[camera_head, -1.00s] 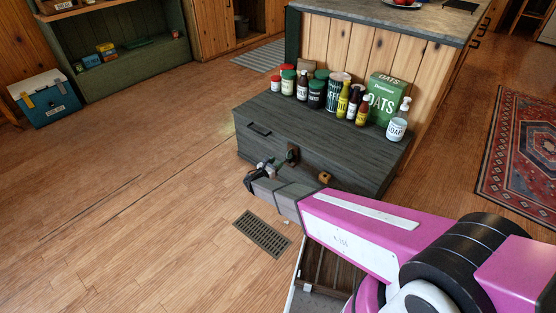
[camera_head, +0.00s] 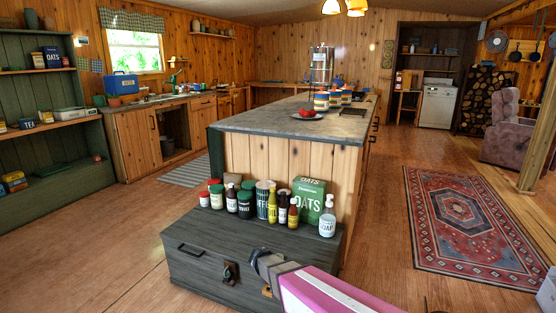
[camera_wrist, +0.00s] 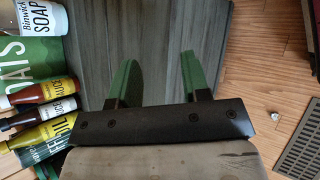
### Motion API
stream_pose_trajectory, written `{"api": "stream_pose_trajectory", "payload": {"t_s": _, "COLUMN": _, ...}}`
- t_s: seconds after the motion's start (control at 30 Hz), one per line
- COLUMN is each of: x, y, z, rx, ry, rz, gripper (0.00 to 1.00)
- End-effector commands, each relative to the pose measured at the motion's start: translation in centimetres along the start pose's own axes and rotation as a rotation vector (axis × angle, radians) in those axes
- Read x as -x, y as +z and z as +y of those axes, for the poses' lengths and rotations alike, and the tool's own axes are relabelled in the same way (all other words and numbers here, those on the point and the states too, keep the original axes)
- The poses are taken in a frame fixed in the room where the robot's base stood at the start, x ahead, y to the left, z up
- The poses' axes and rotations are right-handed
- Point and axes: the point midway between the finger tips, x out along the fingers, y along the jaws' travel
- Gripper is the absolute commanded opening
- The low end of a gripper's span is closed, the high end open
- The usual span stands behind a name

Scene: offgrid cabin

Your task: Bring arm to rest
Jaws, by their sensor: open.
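My gripper (camera_wrist: 158,78) is open, with two green fingers apart and nothing between them in the wrist view. Behind the fingers is the dark grey wooden surface of the chest (camera_wrist: 150,30). In the head view my magenta and white arm reaches in from the bottom edge. Its grey wrist end overlaps the front of the chest (camera_head: 195,268), right of the latch (camera_head: 230,272). The fingertips cannot be made out clearly there.
On the chest stand several bottles and jars, a green oats box (camera_head: 309,198) and a soap bottle (camera_head: 327,222). The kitchen island (camera_head: 290,155) rises behind. A floor vent (camera_wrist: 302,145) lies right in the wrist view. Open floor (camera_head: 80,245) lies left; a patterned rug (camera_head: 470,225) lies right.

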Motion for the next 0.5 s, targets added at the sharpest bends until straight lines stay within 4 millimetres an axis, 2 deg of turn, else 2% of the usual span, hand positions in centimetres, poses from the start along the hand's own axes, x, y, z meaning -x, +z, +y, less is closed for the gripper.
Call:
{"api": "stream_pose_trajectory", "payload": {"t_s": 0.03, "x": -0.3, "y": 2.9, "z": -0.2, "rx": -0.082, "ry": -0.064, "rz": 0.015, "gripper": 0.43}}
{"api": "stream_pose_trajectory", "payload": {"t_s": 0.1, "x": -0.9, "y": 5.6, "z": -0.5, "rx": -0.197, "ry": -0.156, "rz": 0.039, "gripper": 0.43}}
{"api": "stream_pose_trajectory", "payload": {"t_s": 0.27, "x": -1.3, "y": 11.3, "z": -1.4, "rx": -0.468, "ry": -0.361, "rz": 0.088, "gripper": 0.43}}
{"api": "stream_pose_trajectory", "payload": {"t_s": 0.5, "x": -0.3, "y": 18.5, "z": -2.7, "rx": -0.864, "ry": -0.655, "rz": 0.150, "gripper": 0.43}}
